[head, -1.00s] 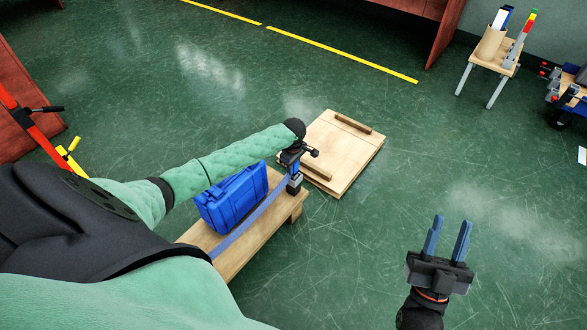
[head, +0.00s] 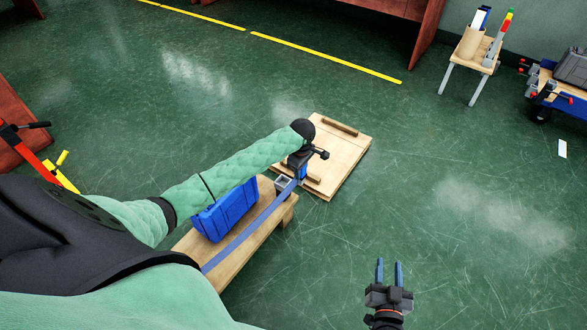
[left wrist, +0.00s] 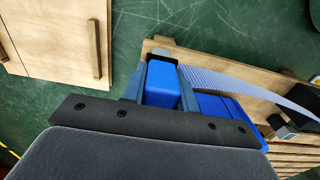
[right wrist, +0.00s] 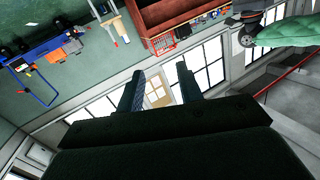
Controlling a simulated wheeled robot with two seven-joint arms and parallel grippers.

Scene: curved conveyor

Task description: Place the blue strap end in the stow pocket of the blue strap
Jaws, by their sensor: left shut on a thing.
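The blue strap end (left wrist: 162,85) is a blue block between the fingers of my left gripper (left wrist: 160,75). My left gripper also shows in the head view (head: 299,172), beyond the far end of the bench, shut on the strap end. The blue strap (head: 245,232) runs from it along the bench past the blue case. A small grey open-topped box (head: 283,183), apparently the stow pocket, stands at the bench's far end, just left of and below the held end. The strap end appears outside it. My right gripper (head: 389,265) is open and empty over the floor.
A blue case (head: 226,210) sits on the wooden bench (head: 250,258). A flat wooden panel with two handles (head: 347,152) lies on the floor beyond the bench. A small stool (head: 470,65) and a cart (head: 560,90) stand far right.

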